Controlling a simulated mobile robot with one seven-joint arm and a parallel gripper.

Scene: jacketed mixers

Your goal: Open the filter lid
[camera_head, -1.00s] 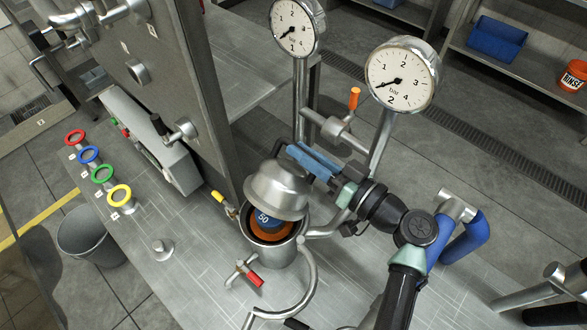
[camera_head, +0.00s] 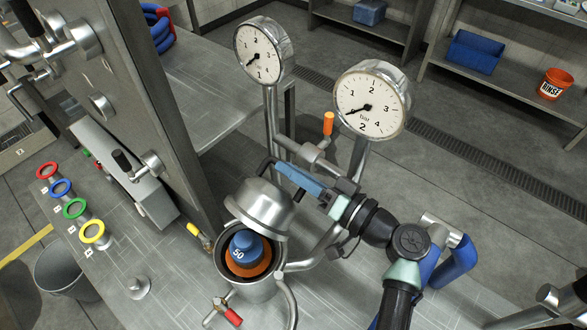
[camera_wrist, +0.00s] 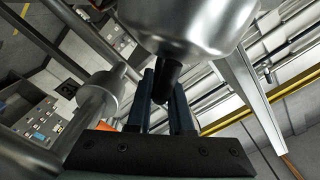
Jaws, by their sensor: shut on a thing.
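The filter lid (camera_head: 263,206) is a domed steel cap, tilted up and back from the filter housing (camera_head: 245,286). Inside the open housing sits a blue insert marked 50 (camera_head: 243,249) with an orange ring (camera_head: 262,264) around it. My gripper (camera_head: 285,172) is behind and above the lid, with its blue fingers shut on the lid's dark handle. In the wrist view the fingers (camera_wrist: 166,92) close around the black handle (camera_wrist: 166,80) below the steel dome (camera_wrist: 192,25). The far end of the grip is partly hidden in the head view.
Two pressure gauges (camera_head: 372,105) stand on posts close behind my gripper. An orange-handled valve (camera_head: 328,124) is between them. A red-handled valve (camera_head: 232,316) is in front of the housing. Colored rings (camera_head: 75,208) line the bench at left. A steel column (camera_head: 160,110) rises left of the filter.

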